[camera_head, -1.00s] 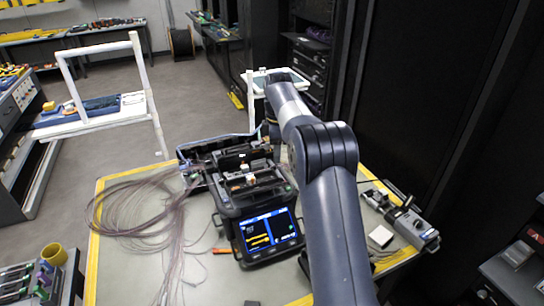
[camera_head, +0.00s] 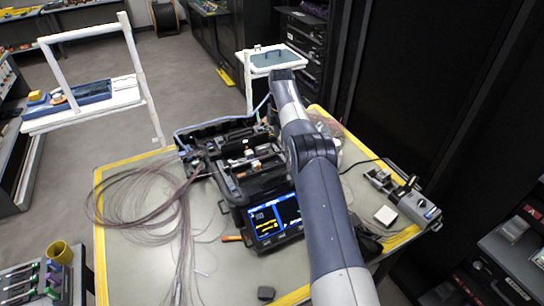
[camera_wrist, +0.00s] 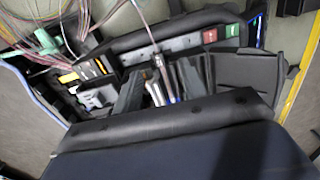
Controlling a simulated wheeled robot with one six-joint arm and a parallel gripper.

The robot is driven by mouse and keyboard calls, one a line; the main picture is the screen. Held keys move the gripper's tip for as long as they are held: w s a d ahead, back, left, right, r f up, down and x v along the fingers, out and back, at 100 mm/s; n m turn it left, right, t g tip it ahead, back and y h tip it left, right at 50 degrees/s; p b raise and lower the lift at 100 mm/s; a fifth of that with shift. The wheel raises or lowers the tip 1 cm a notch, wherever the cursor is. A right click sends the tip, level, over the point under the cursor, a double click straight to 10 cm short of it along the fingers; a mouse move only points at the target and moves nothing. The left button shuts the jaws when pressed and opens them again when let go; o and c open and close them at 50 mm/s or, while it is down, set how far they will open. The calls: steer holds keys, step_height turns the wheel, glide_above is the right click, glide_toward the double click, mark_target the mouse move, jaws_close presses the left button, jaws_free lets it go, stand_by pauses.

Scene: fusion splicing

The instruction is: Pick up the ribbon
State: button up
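A loose bundle of thin purplish fibre ribbon (camera_head: 140,205) lies in loops on the table's left side. It also shows at the upper left of the wrist view (camera_wrist: 85,22). A thin pale strand (camera_wrist: 150,30) runs down from the top of the wrist view to between my fingers. The fusion splicer (camera_head: 265,185), black with a lit screen, stands mid-table. My gripper (camera_wrist: 160,88) is over black equipment, with two dark fingers apart and light, thin parts between them. I cannot tell whether the fingers touch these. In the head view my arm hides the gripper.
A black open case (camera_head: 215,135) stands behind the splicer. A grey device (camera_head: 415,205) and a white block (camera_head: 385,215) are at the right. Bare table (camera_head: 225,265) shows at the front left.

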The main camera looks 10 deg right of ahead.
mark_target(279, 150)
steer(key=shift+w+a+f+p, duration=0.1)
steer(key=shift+f+p, duration=0.45)
steer(key=shift+f, duration=0.9)
steer(key=shift+a+f+p, duration=0.1)
steer(key=shift+f+p, duration=0.4)
steer(key=shift+f, duration=0.9)
steer(key=shift+c, duration=0.2)
steer(key=c, duration=0.8)
